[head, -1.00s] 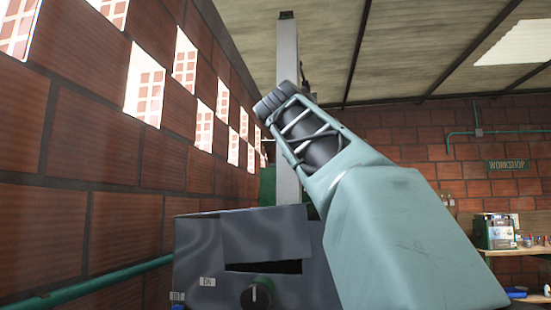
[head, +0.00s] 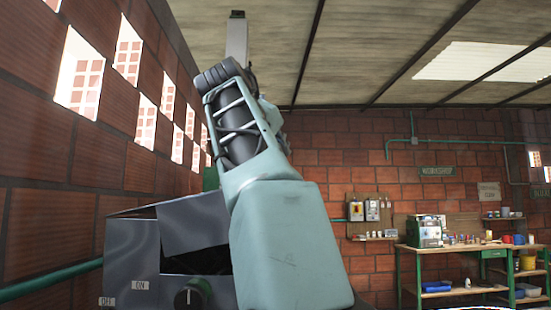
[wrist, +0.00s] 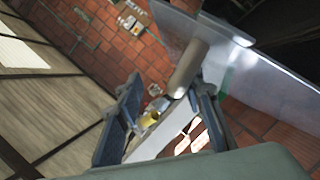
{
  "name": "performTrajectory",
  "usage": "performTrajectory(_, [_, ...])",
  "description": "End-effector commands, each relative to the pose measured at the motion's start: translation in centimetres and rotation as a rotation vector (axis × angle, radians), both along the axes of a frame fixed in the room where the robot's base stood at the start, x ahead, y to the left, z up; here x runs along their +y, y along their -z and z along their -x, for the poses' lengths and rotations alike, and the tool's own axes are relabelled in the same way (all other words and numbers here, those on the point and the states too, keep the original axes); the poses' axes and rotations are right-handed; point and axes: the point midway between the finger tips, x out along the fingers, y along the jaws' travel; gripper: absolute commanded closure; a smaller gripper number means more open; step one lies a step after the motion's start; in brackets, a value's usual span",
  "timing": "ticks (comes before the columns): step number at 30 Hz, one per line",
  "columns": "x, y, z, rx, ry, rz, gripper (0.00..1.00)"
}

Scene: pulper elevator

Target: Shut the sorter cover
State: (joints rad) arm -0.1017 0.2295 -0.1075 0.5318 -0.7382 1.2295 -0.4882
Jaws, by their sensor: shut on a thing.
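The sorter is a dark grey metal box (head: 132,250) at the lower left of the head view. Its cover, a grey metal panel (head: 193,222), stands tilted with a dark opening below it. In the wrist view a grey sheet (wrist: 270,75), apparently the cover, crosses the upper right with a cylindrical grey handle (wrist: 188,68) on it. My gripper (wrist: 168,88) is shut on the handle, its fingers on either side of the handle's near end. In the head view my arm hides the gripper and the box's right side.
A dark knob (head: 193,295) and ON and OFF labels are on the box front. A brick wall (head: 50,210) with a green pipe (head: 50,280) runs close on the left. A workbench (head: 455,252) stands at the back right. The floor is mostly out of view.

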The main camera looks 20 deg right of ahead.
Motion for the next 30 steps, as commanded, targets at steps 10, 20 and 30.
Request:
performTrajectory(10, [1.0,-0.6,1.7,-0.007,0.005,0.004,0.71])
performTrajectory(20, [2.6,-0.9,3.3,-0.007,0.004,0.002,0.71])
performTrajectory(30, [4.3,-1.2,5.0,-0.006,0.003,0.001,0.71])
